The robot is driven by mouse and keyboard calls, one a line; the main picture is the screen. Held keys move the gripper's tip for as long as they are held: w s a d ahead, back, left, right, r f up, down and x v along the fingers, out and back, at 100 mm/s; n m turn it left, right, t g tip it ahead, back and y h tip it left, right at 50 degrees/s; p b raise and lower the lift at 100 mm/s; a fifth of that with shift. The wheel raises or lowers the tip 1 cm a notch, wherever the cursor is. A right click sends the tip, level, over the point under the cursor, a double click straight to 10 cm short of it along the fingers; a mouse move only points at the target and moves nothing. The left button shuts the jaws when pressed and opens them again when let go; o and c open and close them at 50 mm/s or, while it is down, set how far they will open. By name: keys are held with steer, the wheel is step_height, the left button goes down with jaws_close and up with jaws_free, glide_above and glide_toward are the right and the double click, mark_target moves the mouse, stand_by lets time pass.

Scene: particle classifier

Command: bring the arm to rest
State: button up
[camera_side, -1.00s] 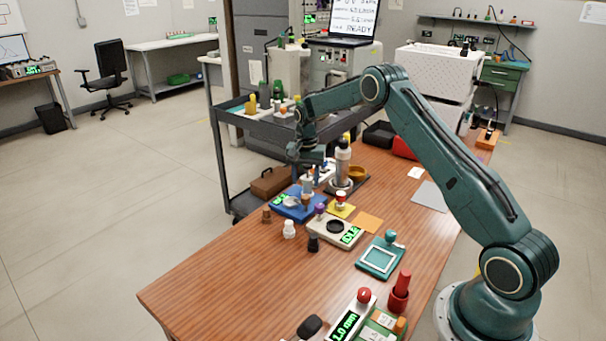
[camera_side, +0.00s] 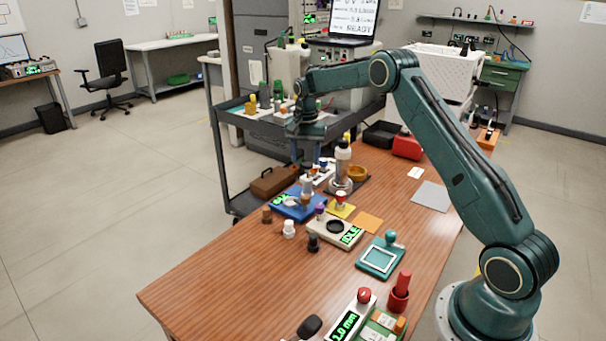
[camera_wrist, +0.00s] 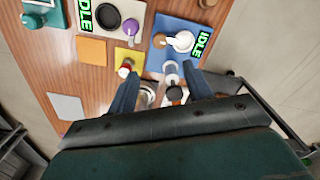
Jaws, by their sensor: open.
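My gripper (camera_side: 307,158) points down above the far part of the wooden table (camera_side: 215,285), over the group of small instruments there. In the wrist view its two fingers stand apart with nothing held between them (camera_wrist: 160,78). Below it are the blue device (camera_side: 296,207) with a white dish on it and a grey-white cylinder (camera_side: 342,165) on a dark base. The exact gap between the fingertips and the things below is hard to tell from the side.
A white scale (camera_side: 328,234), a yellow pad (camera_side: 341,211), an orange pad (camera_side: 369,223) and a teal framed plate (camera_side: 381,260) lie nearer. A grey cart (camera_side: 232,150) stands behind the table. The table's near left part is clear.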

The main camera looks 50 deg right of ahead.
steer(key=s+a+r+n+t, duration=0.1)
steer(key=s+a+r+n, duration=0.2)
steer(key=s+a+r, duration=0.6)
steer(key=s+a+r+n+t, duration=0.25)
steer(key=s+a+r, duration=0.35)
steer(key=r, duration=0.5)
steer(key=s+a+f+n+t, duration=0.1)
steer(key=s+a+n, duration=0.2)
steer(key=s, duration=0.8)
steer(key=s+a+f+n+t, duration=0.1)
steer(key=s+a+n, duration=0.3)
steer(key=s, duration=0.7)
steer(key=shift+s+a+f, duration=0.15)
steer(key=shift+s+a, duration=0.1)
steer(key=shift+s, duration=0.15)
